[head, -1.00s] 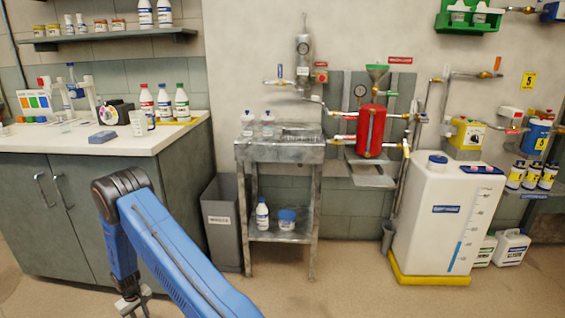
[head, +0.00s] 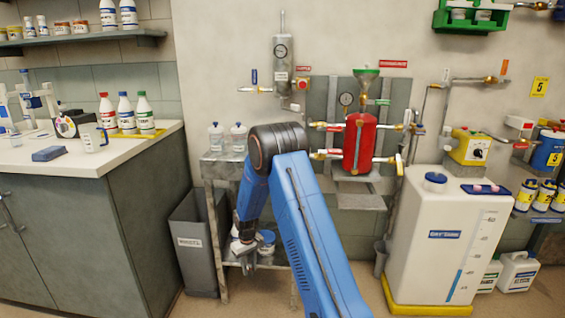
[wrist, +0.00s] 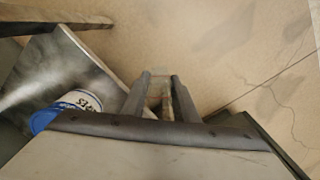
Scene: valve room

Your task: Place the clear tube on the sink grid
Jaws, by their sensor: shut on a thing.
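My gripper (head: 245,262) hangs low in the head view, in front of the steel sink stand (head: 213,185). In the wrist view my gripper (wrist: 161,82) is shut on the clear tube (wrist: 157,90), a faint see-through shape between the fingers, with floor behind it. The tube cannot be made out in the head view.
Two clear bottles (head: 238,138) stand at the sink's back left. A blue-lidded tub (head: 267,240) is on the lower shelf, also in the wrist view (wrist: 75,107). A grey bin (head: 196,250) stands left, a white tank (head: 445,240) right.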

